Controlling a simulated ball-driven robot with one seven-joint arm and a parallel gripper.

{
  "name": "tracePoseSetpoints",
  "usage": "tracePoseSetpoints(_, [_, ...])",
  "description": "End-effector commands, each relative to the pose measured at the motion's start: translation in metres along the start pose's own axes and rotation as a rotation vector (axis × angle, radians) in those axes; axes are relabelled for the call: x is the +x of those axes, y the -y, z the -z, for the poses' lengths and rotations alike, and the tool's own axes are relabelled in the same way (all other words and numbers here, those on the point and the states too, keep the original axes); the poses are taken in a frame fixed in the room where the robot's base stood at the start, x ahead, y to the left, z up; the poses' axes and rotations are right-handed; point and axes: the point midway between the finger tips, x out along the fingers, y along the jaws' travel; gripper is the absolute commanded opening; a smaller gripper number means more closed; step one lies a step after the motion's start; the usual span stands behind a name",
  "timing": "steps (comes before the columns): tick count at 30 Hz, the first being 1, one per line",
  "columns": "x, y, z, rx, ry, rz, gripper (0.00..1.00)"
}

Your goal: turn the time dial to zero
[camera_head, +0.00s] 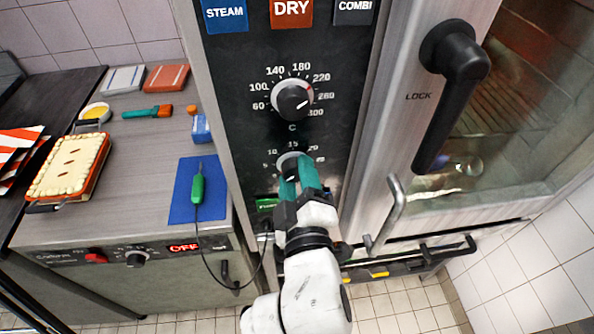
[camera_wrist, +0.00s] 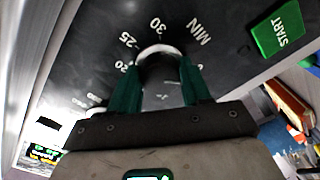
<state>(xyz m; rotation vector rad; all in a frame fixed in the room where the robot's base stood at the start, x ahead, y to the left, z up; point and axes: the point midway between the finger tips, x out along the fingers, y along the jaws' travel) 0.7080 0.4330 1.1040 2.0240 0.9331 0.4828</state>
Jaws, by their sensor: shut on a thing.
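The time dial (camera_head: 290,160) is the lower knob on the oven's black control panel, with minute marks around it. In the wrist view the dial (camera_wrist: 158,60) sits between the two green fingers, near the marks 25, 30 and MIN. My gripper (camera_head: 298,170) has its green fingers shut on the dial, one on each side. It also shows in the wrist view (camera_wrist: 160,72). The dial's pointer is hidden, so its setting cannot be read.
The temperature dial (camera_head: 293,100) sits above. A green START button (camera_wrist: 278,32) is beside the time dial. The oven door handle (camera_head: 456,85) and a metal bar handle (camera_head: 390,212) stand out at the right. A probe (camera_head: 198,188) lies on a blue mat (camera_head: 183,205) at the left.

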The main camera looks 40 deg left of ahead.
Motion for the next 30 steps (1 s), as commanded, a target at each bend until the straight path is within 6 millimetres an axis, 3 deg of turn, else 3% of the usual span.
tracePoseSetpoints(9, [-0.0001,-0.0001,0.0000,-0.129,0.001,0.002,0.17])
tracePoseSetpoints(26, [0.0000,0.0007,-0.0002,-0.159,0.000,0.002,0.17])
tracePoseSetpoints(27, [0.0000,0.0007,-0.0002,-0.159,0.000,0.002,0.50])
tracePoseSetpoints(30, [0.0000,0.0006,-0.0001,-0.158,0.000,0.002,0.59])
